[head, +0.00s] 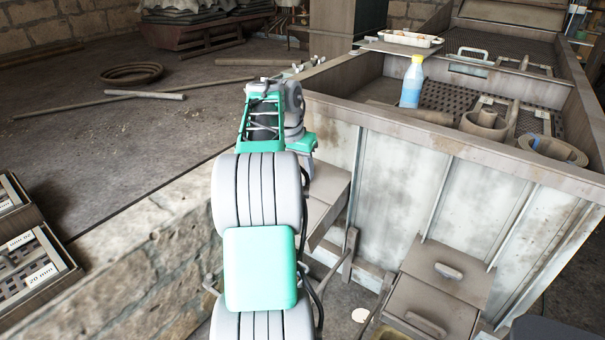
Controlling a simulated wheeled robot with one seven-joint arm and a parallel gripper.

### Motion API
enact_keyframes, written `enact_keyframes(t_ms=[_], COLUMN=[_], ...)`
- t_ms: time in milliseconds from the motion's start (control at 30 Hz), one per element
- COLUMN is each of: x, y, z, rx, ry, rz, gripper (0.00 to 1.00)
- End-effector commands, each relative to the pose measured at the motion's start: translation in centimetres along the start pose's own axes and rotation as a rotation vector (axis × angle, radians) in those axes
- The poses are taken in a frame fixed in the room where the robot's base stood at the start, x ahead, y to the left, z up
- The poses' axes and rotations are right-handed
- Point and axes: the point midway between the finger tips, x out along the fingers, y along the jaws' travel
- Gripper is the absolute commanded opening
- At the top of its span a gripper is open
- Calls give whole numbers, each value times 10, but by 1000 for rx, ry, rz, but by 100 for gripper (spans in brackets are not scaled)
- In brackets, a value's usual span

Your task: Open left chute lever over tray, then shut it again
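My arm rises through the middle of the picture and hides much of the left chute (328,205), a brown-grey box on the hopper's side. My gripper does not show; the arm's far end bends down behind its own links. A slanted bar (349,252) stands just right of the left chute; I cannot tell whether it is the lever. A yellowish rim (385,335), perhaps of a tray, is cut off at the bottom edge.
The large metal hopper (395,185) fills the right side. The right chute (440,290) has two handles. A stone wall (140,262) is at left; open floor lies beyond.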

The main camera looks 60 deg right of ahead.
Motion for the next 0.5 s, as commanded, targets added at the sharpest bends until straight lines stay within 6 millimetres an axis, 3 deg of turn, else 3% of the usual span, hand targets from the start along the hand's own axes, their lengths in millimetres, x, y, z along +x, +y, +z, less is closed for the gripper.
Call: enact_keyframes(t_ms=[33,200,500], x=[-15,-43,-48], y=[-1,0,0], z=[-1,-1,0], rx=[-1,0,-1], ry=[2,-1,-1], rz=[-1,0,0], gripper=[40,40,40])
